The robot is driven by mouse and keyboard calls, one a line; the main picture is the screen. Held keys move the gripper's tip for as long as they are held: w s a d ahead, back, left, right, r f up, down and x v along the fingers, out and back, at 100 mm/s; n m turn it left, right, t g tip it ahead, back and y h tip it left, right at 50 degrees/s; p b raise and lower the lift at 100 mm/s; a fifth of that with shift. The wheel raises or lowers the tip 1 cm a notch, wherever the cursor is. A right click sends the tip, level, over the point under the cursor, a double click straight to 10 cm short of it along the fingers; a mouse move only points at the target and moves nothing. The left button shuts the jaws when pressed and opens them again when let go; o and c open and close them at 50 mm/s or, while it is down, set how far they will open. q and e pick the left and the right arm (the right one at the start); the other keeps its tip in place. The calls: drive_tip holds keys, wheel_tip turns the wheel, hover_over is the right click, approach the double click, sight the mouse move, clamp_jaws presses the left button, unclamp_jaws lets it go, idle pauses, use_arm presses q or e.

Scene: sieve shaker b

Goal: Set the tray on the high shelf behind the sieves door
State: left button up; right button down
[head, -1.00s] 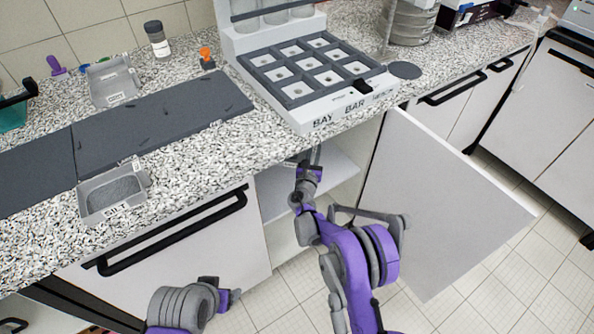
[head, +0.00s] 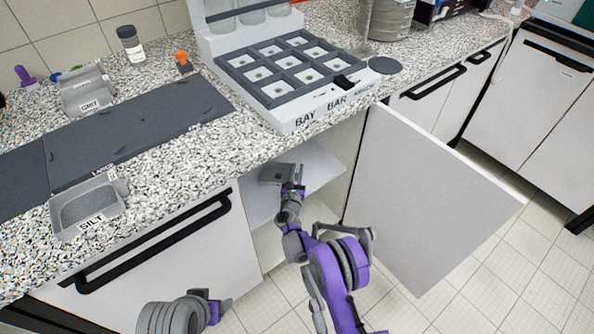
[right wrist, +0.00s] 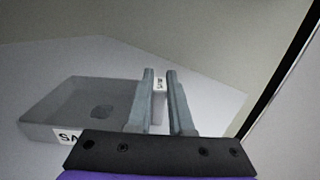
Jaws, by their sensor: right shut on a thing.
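A grey tray (head: 272,175) is inside the open cupboard under the counter, over the white high shelf (head: 318,168). My right gripper (head: 292,187) is at the tray's near right side. In the right wrist view, the fingers (right wrist: 160,100) are shut on the tray's small labelled tab, and the tray (right wrist: 85,105) extends to the left with a label starting "SA" and a dark patch inside. I cannot tell whether it touches the shelf. The sieves door (head: 430,200) stands wide open to the right of my arm. My left gripper (head: 220,308) is low, away from the counter; its fingers are unclear.
The granite counter (head: 170,175) overhangs the cupboard opening. On it are a SILT tray (head: 90,212), a GRIT tray (head: 88,92), dark mats (head: 140,130) and a white device (head: 285,75) with a grid of cells. A closed front with a black handle (head: 150,243) is left of the opening.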

drive_tip(key=shift+f, duration=0.2)
drive_tip(key=c, duration=0.8)
unclamp_jaws()
drive_tip(key=shift+r, duration=0.1)
drive_tip(key=shift+r, duration=0.1)
